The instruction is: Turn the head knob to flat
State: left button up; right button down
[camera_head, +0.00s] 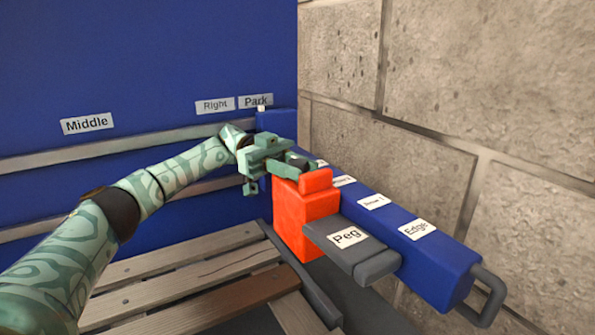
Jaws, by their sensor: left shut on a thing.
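An orange-red head block (308,215) sits beside the blue beam, with a smaller red piece on its top. My right gripper is not in view.
A blue beam (432,262) with small labels and a grey end handle (490,297) runs along the stone wall (465,85). A grey arm labelled Peg (372,267) juts out beside the head. A wooden pallet (180,275) lies below. A blue panel (120,60) stands behind.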

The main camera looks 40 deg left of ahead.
aim_at(298, 159)
pick_arm(q)
jog(key=shift+r, duration=0.1)
